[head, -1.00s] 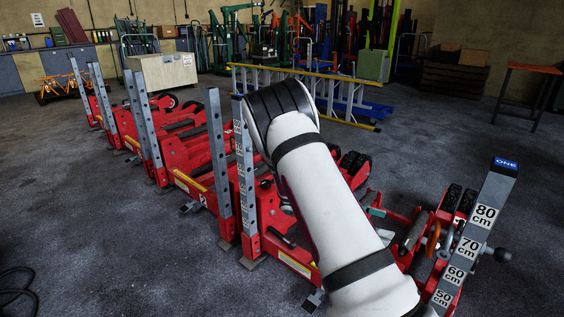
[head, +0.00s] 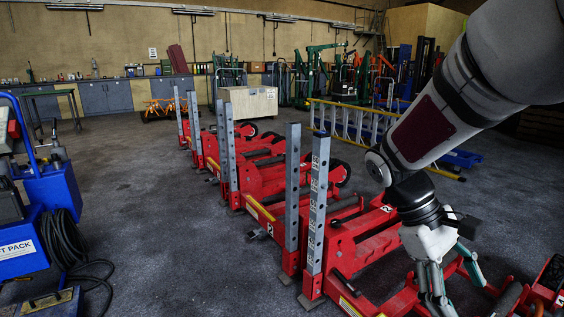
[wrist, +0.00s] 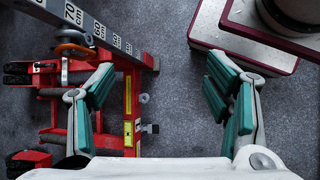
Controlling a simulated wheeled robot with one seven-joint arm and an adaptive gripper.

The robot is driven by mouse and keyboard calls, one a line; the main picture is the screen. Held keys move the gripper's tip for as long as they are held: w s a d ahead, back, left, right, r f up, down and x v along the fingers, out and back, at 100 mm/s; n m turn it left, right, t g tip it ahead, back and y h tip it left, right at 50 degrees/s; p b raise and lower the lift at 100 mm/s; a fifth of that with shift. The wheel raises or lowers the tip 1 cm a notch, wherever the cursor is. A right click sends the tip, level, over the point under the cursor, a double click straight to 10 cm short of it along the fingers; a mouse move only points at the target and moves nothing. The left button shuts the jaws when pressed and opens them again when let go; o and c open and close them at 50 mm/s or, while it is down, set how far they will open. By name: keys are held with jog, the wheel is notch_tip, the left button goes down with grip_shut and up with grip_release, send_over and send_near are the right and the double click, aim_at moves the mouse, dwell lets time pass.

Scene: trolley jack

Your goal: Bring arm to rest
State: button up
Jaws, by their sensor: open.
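My gripper (head: 440,285) hangs at the end of my white arm at the right of the head view, fingers pointing down, over the red trolley jack frames.
A row of red jacks with upright perforated posts (head: 316,205) fills the middle. A yellow ladder (head: 345,128) and a pale crate (head: 250,102) stand behind. A blue power pack (head: 40,230) with black cables is at left. Floor between them is clear.

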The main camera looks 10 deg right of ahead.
jog(key=s+a+r+m+t+y, duration=0.35)
jog(key=s+a+t+y, duration=0.2)
jog(key=s+a, duration=0.95)
notch_tip(320, 180, up, 27)
jog(key=t+p, duration=0.4)
jog(key=p, duration=2.1)
jog(key=shift+d+h, duration=0.15)
jog(key=shift+h, duration=0.2)
